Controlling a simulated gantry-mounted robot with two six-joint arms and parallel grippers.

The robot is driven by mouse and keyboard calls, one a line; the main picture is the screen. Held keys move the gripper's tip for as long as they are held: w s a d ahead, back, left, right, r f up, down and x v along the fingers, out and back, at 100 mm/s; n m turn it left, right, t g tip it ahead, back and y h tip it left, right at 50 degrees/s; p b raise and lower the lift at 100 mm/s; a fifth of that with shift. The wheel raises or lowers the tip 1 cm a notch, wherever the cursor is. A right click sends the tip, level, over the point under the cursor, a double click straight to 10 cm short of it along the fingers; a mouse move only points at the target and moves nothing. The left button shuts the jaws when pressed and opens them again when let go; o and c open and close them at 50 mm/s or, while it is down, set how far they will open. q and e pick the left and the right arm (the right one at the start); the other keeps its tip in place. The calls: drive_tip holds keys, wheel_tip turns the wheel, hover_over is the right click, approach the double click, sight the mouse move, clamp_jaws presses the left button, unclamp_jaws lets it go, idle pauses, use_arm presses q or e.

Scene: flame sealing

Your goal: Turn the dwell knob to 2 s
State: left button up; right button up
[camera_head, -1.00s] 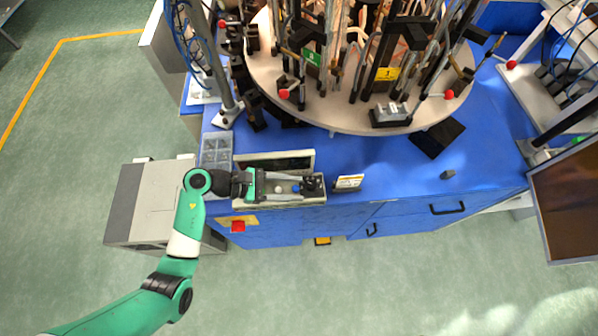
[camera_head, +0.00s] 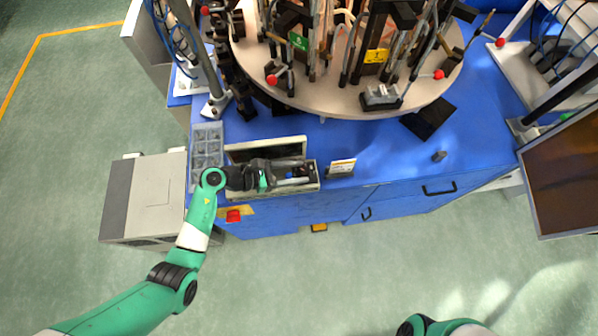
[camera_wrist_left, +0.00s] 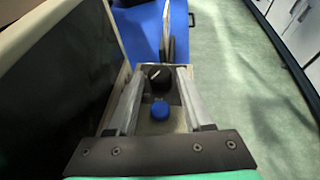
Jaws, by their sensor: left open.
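The control box (camera_head: 318,187) sits at the front edge of the blue bench, with my left gripper (camera_head: 306,173) over it. In the left wrist view a black knob (camera_wrist_left: 157,76) with a pale pointer mark stands at the far end of the box's panel. A round blue knob or button (camera_wrist_left: 160,110) is nearer. My left gripper (camera_wrist_left: 156,74) is open and empty, its fingers on either side of the black knob. I cannot tell whether they touch it. No scale or label for dwell is readable. Only part of my right arm shows at the bottom; its gripper is out of view.
A raised dark panel (camera_wrist_left: 65,80) runs along the left of the gripper in the wrist view. A small sign (camera_head: 341,167) stands right of the box. The round turntable (camera_head: 330,100) with burners is behind; a compartment tray (camera_head: 207,145) is at the left.

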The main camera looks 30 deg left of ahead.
use_arm(q)
drive_tip(key=shift+w+d+f, duration=0.2)
drive_tip(key=shift+w+d, duration=0.1)
clamp_jaws()
drive_tip(key=shift+r, duration=0.1)
